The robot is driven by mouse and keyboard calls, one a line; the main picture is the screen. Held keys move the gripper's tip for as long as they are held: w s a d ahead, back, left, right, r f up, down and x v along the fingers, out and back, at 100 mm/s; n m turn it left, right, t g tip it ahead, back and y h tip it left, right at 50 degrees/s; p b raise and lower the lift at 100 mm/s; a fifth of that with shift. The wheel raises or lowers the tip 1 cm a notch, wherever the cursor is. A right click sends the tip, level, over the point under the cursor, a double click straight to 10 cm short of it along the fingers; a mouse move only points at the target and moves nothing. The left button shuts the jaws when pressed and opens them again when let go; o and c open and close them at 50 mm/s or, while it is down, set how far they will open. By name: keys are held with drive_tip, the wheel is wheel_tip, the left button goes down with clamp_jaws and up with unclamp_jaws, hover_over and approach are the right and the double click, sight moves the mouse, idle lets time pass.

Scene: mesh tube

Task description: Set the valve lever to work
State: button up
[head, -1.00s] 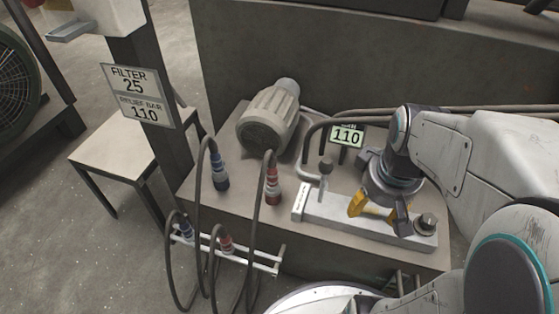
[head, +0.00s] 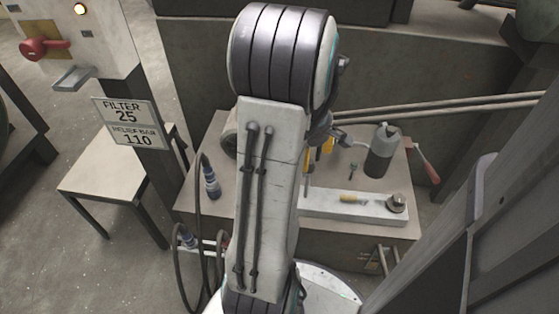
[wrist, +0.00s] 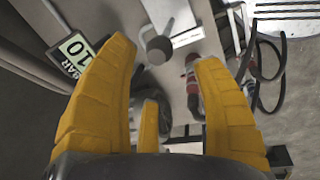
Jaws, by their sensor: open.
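The white valve block (head: 330,205) lies on the bench top, its left end behind my arm in the head view. A grey lever with a round knob (wrist: 158,48) shows between my fingertips in the wrist view, beyond them; it is hidden in the head view. I cannot read which position it is set to. My gripper (wrist: 160,75) is open and empty, its yellow fingers spread. In the head view its fingers (head: 318,155) show partly, right of my arm and above the bench.
A dark cylinder (head: 380,152) and a red handle (head: 424,163) stand at the bench's right. A display reading 110 (wrist: 75,50) is close to my left finger. A sign (head: 126,122) reads filter 25, relief 110.

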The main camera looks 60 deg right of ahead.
drive_tip(key=shift+f, duration=0.2)
drive_tip(key=f+b, duration=0.2)
drive_tip(key=d+f+b, duration=0.1)
drive_tip(key=f+b, duration=0.2)
drive_tip(key=shift+w+b, duration=0.1)
drive_tip(key=shift+b, duration=0.25)
drive_tip(key=shift+d+f+b, duration=0.2)
drive_tip(key=shift+f+b, duration=0.15)
drive_tip(key=shift+f, duration=0.6)
clamp_jaws()
drive_tip(key=shift+d, duration=0.1)
